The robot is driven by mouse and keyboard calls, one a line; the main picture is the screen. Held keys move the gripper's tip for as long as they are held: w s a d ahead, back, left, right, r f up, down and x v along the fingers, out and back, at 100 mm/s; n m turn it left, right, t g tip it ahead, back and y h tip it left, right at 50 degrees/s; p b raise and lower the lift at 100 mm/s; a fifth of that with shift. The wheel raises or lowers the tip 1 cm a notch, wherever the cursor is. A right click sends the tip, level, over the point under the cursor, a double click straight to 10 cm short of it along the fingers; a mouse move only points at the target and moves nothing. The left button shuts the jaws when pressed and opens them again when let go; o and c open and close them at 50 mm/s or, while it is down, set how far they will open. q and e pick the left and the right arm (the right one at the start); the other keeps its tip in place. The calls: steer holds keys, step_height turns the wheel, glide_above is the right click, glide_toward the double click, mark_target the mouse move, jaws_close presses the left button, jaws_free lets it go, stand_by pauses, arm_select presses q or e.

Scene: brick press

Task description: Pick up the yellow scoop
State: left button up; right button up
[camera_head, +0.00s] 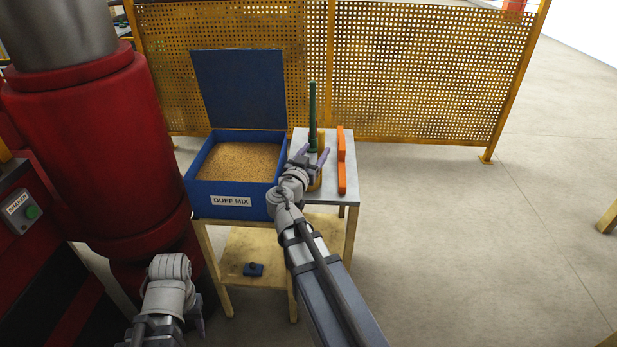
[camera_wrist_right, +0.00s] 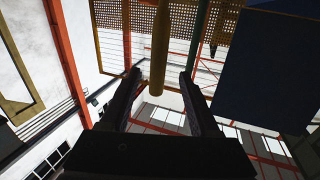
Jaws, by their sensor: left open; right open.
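The yellow scoop (camera_head: 317,183) is on the grey table top, partly hidden by my right gripper. My right gripper (camera_head: 312,157) is open at the scoop, its purple fingers spread apart. In the right wrist view, a yellow bar (camera_wrist_right: 160,45), which looks like the scoop's handle, comes down between the two open fingertips (camera_wrist_right: 160,82). I see a gap on both sides of it, so the fingers are not closed on it. My left gripper (camera_head: 198,322) is low at the left, away from the scoop and mostly hidden by its own wrist.
A blue bin of buff mix (camera_head: 230,190) with a raised lid stands left of the scoop. A green upright tool (camera_head: 313,115) and an orange bar (camera_head: 342,160) are close by on the table (camera_head: 350,192). A red machine (camera_head: 100,140) fills the left.

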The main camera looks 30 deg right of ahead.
mark_target(324, 139)
steer(key=x, duration=0.7)
steer(key=shift+d, duration=0.3)
jaws_close()
stand_by(0.4)
